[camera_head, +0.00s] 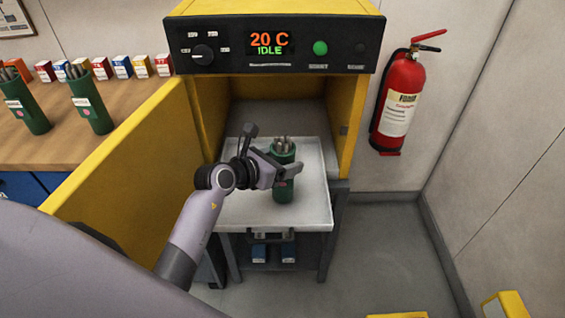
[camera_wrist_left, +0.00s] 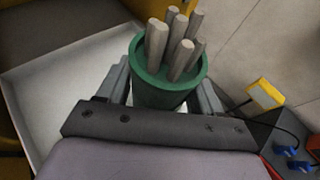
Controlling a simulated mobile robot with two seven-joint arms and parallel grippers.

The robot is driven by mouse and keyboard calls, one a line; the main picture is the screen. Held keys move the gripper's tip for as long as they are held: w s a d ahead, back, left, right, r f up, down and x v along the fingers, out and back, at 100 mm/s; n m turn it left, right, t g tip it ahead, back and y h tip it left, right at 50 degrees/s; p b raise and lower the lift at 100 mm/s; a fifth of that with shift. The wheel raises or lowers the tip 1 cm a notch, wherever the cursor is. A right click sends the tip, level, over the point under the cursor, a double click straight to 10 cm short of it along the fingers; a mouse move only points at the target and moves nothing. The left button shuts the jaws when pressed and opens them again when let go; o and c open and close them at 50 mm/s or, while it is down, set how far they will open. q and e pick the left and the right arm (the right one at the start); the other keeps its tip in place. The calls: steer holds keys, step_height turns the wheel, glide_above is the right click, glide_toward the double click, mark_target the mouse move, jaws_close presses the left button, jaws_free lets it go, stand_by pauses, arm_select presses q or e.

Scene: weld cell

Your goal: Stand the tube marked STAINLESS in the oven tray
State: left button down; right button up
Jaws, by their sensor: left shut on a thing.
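My left gripper (camera_head: 282,170) is shut on a green tube (camera_head: 284,188) that holds several grey rods. The tube is upright over the pulled-out oven tray (camera_head: 232,208); I cannot tell whether its base touches the tray. Its label is hidden by the gripper, so I cannot read it. In the left wrist view the tube (camera_wrist_left: 168,92) sits between both fingers, with rods sticking up from its open top. Two more green tubes with rods, one at the left (camera_head: 27,105) and one beside it (camera_head: 90,102), stand on the bench; their labels are too small to read.
The oven's control panel (camera_head: 275,46) reads 20 C IDLE. Its yellow door (camera_head: 135,150) stands open at the left. Small boxes (camera_head: 103,68) line the wooden bench (camera_head: 60,140). A red fire extinguisher (camera_head: 400,100) hangs at the right. The tray is otherwise bare.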

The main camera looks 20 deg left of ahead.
arm_select(q)
steer(key=shift+f, duration=0.1)
stand_by(0.3)
steer(key=shift+c, duration=0.8)
jaws_free()
steer(key=shift+f, duration=0.2)
